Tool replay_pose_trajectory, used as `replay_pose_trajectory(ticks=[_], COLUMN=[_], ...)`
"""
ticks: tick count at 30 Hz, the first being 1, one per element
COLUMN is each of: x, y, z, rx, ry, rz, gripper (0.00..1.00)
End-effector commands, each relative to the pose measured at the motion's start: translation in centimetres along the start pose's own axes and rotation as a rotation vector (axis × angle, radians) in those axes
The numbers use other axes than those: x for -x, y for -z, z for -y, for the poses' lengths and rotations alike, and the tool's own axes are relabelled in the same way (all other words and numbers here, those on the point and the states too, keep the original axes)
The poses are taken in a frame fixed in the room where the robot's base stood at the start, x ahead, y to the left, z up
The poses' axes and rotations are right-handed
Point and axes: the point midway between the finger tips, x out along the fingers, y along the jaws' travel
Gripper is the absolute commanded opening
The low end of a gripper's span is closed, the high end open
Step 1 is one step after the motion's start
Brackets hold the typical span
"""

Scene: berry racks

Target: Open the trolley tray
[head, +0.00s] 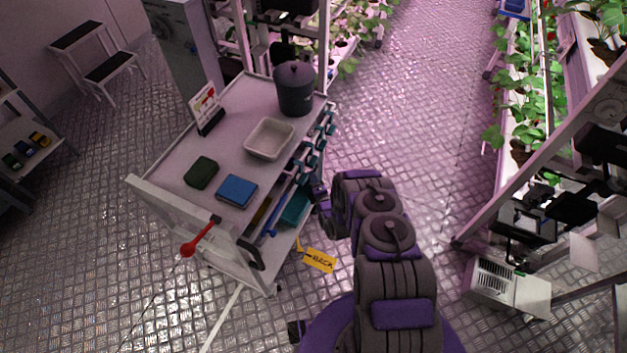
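The grey trolley (239,102) stands left of centre, its right side facing my arm. Along that side are several trays or compartments with blue and teal parts, and a teal bin (296,206) shows low in the side. I cannot make out a single tray's handle clearly. My gripper (316,190) is at the trolley's right side, near the blue and teal parts. It is small and partly hidden by my wrist, so I cannot tell whether it touches anything or how its fingers stand.
On the trolley top are a dark pot (295,90), a white tub (269,139), a dark green box (201,172), a blue box (237,190) and a sign (206,108). Plant racks (520,160) stand right; the aisle between is clear.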

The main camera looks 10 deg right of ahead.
Motion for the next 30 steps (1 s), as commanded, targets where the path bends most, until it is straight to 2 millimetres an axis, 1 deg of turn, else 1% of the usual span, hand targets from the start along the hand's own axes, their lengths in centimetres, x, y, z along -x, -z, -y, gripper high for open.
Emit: replay_pose_trajectory(ticks=[1, 6, 8, 24, 30], x=[0.00, 0.01, 0.01, 0.07, 0.60], y=[0.00, 0.00, 0.00, -0.02, -0.50], z=[0.00, 0.01, 0.04, 0.17, 0.27], rx=[0.000, 0.000, 0.000, 0.000, -0.001], ry=[0.000, 0.000, 0.001, 0.003, 0.005], rz=[0.000, 0.000, 0.000, 0.000, -0.001], gripper=[0.21, 0.05, 0.00, 0.00, 0.00])
